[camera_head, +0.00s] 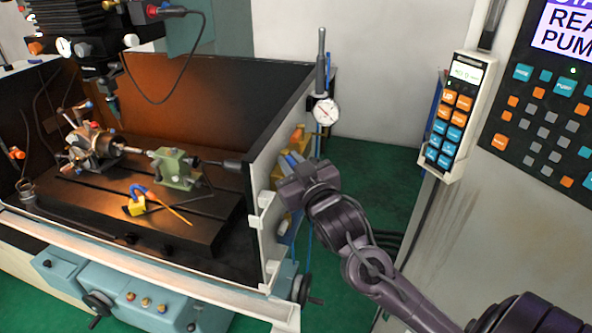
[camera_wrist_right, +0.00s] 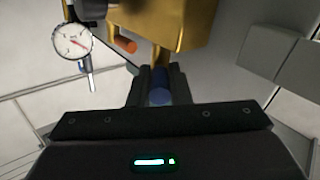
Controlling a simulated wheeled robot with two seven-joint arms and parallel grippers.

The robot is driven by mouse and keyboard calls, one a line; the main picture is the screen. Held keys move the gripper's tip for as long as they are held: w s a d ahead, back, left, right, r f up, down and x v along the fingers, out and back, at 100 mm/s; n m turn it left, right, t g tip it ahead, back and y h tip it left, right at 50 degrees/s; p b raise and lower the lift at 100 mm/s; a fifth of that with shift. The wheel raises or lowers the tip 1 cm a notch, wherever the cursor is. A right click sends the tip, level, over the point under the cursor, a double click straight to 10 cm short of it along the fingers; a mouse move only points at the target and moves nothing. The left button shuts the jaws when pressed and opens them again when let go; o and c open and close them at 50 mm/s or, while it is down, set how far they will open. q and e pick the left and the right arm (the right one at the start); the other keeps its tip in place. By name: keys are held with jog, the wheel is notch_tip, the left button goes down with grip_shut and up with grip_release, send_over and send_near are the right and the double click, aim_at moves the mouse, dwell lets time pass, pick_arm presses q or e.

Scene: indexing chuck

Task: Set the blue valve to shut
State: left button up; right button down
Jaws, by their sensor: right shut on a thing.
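The blue valve (camera_wrist_right: 160,90) has a blue cylindrical handle in the right wrist view, below a yellow-gold body (camera_wrist_right: 168,25). My right gripper (camera_wrist_right: 158,92) is shut on the blue handle, with one finger on each side. In the head view my right gripper (camera_head: 291,168) reaches in from the right to the outer side of the machine's enclosure wall. A bit of blue shows at its tips, and the yellow body (camera_head: 279,174) is partly hidden behind it. I cannot read the valve's setting. My left gripper is not in view.
An orange handle (camera_wrist_right: 124,45) sits beside the yellow body. A dial gauge (camera_head: 326,111) hangs close above my right gripper. The enclosure wall (camera_head: 266,215) stands at its left. A pendant (camera_head: 455,115) and control panel (camera_head: 545,110) stand at the right.

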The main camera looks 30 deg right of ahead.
jog(key=shift+w+a+m+h, duration=0.15)
jog(key=shift+a+m+h, duration=0.2)
jog(key=shift+m+h, duration=0.55)
jog(key=shift+a+r+m+g+h+p, duration=0.15)
jog(key=shift+m+g+h+p, duration=0.25)
jog(key=shift+h, duration=0.5)
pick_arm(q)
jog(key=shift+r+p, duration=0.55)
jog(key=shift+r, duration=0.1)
pick_arm(e)
jog(key=shift+m+g+h, duration=0.4)
jog(key=shift+h, duration=0.3)
jog(key=shift+a, duration=0.1)
jog(key=c, duration=1.3)
grip_release()
jog(key=shift+w, duration=0.1)
jog(key=shift+c, duration=0.2)
jog(key=shift+f, duration=0.2)
